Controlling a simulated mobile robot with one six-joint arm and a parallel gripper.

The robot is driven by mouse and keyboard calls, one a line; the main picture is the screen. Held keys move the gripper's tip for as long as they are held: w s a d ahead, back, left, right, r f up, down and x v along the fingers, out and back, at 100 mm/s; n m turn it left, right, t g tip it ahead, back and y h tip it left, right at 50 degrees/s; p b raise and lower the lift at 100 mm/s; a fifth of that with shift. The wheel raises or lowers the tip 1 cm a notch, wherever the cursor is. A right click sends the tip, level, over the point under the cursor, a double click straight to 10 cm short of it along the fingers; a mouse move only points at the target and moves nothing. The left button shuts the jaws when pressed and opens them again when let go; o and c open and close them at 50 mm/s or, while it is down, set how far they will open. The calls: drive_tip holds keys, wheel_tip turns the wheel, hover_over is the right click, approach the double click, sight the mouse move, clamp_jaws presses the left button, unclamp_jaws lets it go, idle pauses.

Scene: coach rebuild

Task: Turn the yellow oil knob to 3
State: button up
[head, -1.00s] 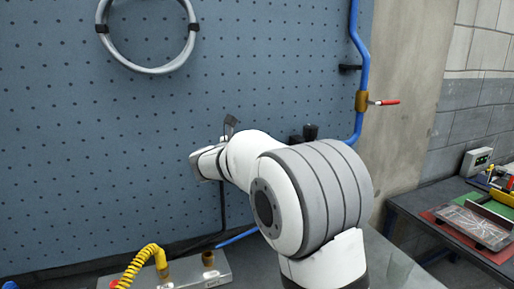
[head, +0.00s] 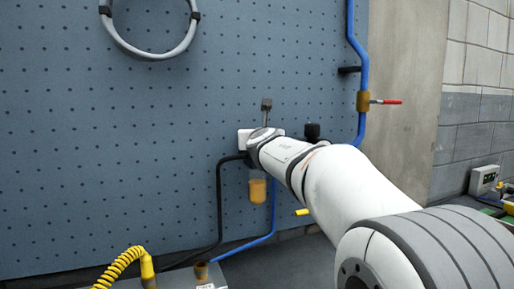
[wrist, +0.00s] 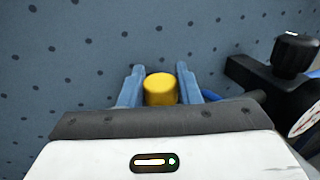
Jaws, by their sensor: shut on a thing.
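The yellow oil knob (wrist: 161,89) shows in the wrist view as a short round cap in front of the blue pegboard. My gripper (wrist: 160,80) has its two blue fingers on either side of the knob and is shut on it. No number or pointer mark on the knob can be read. In the head view, the knob and fingers are hidden behind my arm, which reaches to a unit on the board. An amber bowl (head: 258,191) hangs under that unit.
A black knob (wrist: 296,55) on a dark body stands to the right, and it also shows in the head view (head: 312,131). A blue pipe with a red-handled valve (head: 385,102) runs right of my arm. A black hose (head: 220,200) drops on the left.

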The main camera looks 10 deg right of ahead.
drive_tip(key=shift+y, duration=0.3)
drive_tip(key=o, duration=0.9)
drive_tip(key=shift+o, duration=0.2)
drive_tip(key=s, duration=0.7)
drive_tip(key=shift+s+a+b, duration=0.15)
drive_tip(key=shift+s+b, duration=0.25)
